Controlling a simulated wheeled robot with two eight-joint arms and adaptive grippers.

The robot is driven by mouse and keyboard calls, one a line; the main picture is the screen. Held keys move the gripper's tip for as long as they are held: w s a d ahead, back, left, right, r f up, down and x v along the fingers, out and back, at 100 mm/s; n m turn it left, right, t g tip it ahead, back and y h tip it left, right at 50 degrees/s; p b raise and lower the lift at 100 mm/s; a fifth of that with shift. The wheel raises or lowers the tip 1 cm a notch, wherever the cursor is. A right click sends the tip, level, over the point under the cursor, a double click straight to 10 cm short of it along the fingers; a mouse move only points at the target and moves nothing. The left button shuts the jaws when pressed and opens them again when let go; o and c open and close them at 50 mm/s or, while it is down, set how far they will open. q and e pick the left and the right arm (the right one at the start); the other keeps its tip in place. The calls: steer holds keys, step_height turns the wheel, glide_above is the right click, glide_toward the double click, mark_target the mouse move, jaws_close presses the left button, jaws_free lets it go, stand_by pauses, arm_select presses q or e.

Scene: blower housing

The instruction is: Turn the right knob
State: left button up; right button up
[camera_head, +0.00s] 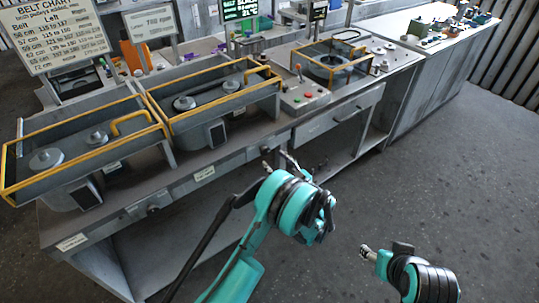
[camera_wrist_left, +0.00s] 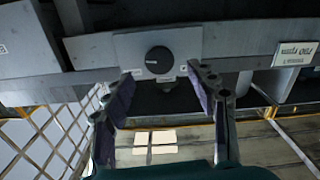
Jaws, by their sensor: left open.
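A round black knob (camera_wrist_left: 158,60) sits on a grey plate on the bench front in the left wrist view. My left gripper (camera_wrist_left: 160,74) is open, its two purple-padded fingers spread to either side below the knob, with nothing between them. In the head view my left gripper (camera_head: 278,160) is at the bench front, below the control panel. The knob near it cannot be made out there. Another knob (camera_head: 152,209) shows on the bench front farther left. My right gripper (camera_head: 368,252) shows only in part at the lower right, away from the bench.
Two yellow-railed trays (camera_head: 62,184) with pulleys stand on the bench, left of a red-and-green-button panel (camera_head: 304,97). A drawer (camera_head: 338,115) is right of my left gripper. A belt chart (camera_head: 57,35) stands at the upper left. The floor (camera_head: 460,190) at the right is clear.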

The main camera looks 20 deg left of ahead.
mark_target(266, 152)
arm_select(q)
steer(key=b+x, duration=0.1)
steer(key=x, duration=0.4)
steer(key=shift+w+a, duration=0.15)
steer(key=shift+w, duration=0.05)
steer(key=c, duration=1.2)
